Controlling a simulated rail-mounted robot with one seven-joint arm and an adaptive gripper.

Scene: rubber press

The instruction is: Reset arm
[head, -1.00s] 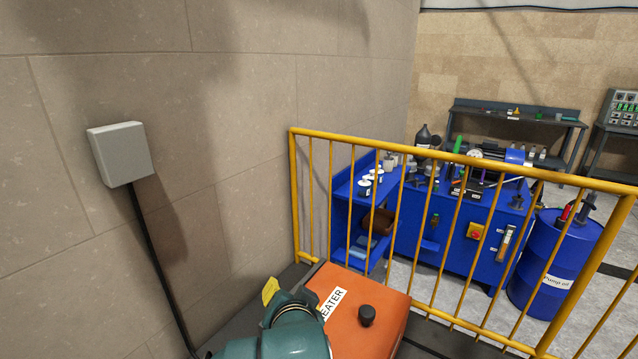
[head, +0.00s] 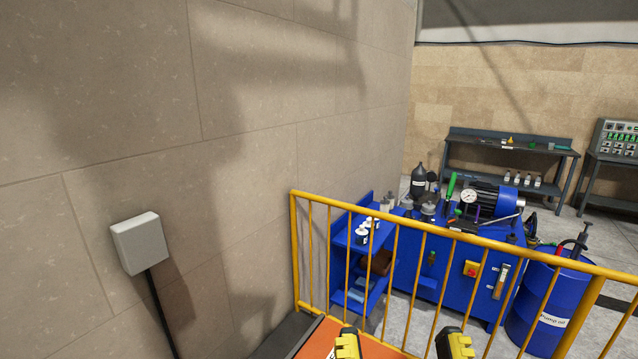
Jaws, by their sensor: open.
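My gripper (head: 401,345) shows at the bottom edge of the head view as two yellow and black fingers. They are spread wide apart with nothing visible between them. The rest of my arm is out of the picture. The fingers appear above the orange heater box (head: 318,343), of which only a part shows behind and beside them. I cannot tell how far above it they are.
A yellow railing (head: 440,238) crosses in front of the gripper. Beyond it stand a blue workbench (head: 440,268) with tools and a blue pump oil barrel (head: 548,295). A stone wall with a grey box (head: 140,243) is at left. Dark benches stand at the back.

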